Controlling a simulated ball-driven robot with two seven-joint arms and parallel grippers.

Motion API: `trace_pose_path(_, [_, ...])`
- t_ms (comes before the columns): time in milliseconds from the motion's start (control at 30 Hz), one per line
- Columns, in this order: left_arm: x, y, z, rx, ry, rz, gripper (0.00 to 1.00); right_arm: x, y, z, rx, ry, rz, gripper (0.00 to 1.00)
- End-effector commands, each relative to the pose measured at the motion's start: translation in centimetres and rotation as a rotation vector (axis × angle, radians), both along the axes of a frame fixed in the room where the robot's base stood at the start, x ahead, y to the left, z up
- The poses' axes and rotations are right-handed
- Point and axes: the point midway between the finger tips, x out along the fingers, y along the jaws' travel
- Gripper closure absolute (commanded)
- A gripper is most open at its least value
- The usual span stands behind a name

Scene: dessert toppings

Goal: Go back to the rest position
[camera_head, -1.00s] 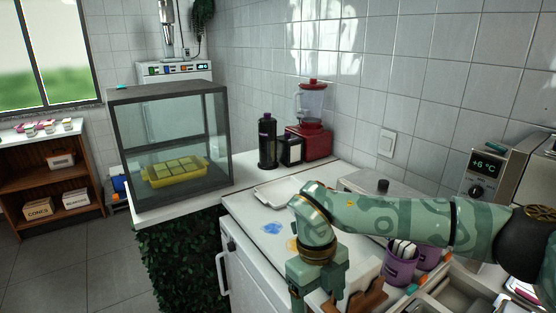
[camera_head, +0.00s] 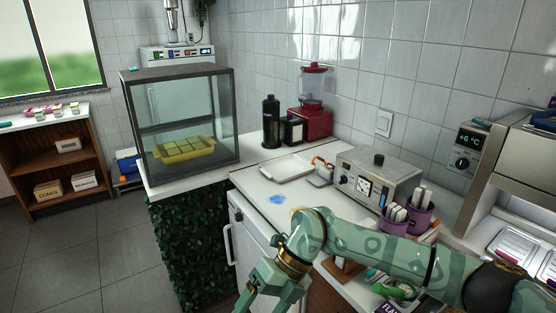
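My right arm comes in from the right, low over the counter. Its green gripper (camera_head: 268,300) hangs at the bottom edge of the view, in front of the white counter's cabinet. Its two fingers stand apart with a gap between them, and nothing shows in the gap. The fingertips are at or past the picture's lower edge. My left gripper is not in view.
The white counter (camera_head: 255,187) holds a white tray (camera_head: 287,168), a grey appliance (camera_head: 378,178), purple cups (camera_head: 419,217) and a red blender (camera_head: 312,122). A glass case (camera_head: 190,115) with a yellow tray stands left. Open floor (camera_head: 75,255) lies at left.

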Motion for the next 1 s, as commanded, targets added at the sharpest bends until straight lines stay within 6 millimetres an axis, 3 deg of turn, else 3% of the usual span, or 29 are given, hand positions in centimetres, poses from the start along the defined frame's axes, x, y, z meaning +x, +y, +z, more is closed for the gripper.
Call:
trace_pose_path(133, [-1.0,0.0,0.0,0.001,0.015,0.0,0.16,0.3,3.6,-1.5,0.293,0.172,-0.221,0.22])
trace_pose_path(267, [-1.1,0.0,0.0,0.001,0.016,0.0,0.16,3.1,4.5,-4.6,0.574,0.378,-0.623,0.22])
trace_pose_path(333, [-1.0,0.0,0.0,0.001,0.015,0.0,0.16,5.1,2.2,-9.3,0.684,0.512,-0.967,0.22])
trace_pose_path(400, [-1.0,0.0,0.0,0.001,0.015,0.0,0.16,5.9,-1.2,-14.6,0.72,0.61,-1.281,0.22])
trace_pose_path(500, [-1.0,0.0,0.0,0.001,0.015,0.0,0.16,4.4,-6.3,-22.0,0.686,0.707,-1.636,0.22])
trace_pose_path(567, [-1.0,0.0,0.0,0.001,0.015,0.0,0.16,2.4,-9.2,-26.3,0.635,0.753,-1.823,0.22])
trace_pose_path(667, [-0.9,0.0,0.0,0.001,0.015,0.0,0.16,-2.4,-13.7,-32.8,0.52,0.816,-2.101,0.22])
trace_pose_path(767, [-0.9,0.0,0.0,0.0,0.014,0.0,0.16,-8.7,-17.8,-38.3,0.369,0.865,-2.348,0.22])
trace_pose_path(900, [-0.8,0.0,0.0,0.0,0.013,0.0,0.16,-19.2,-22.5,-44.1,0.114,0.92,-2.644,0.22])
trace_pose_path(1000, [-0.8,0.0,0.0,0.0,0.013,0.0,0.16,-27.2,-25.1,-46.7,-0.088,0.948,-2.819,0.22])
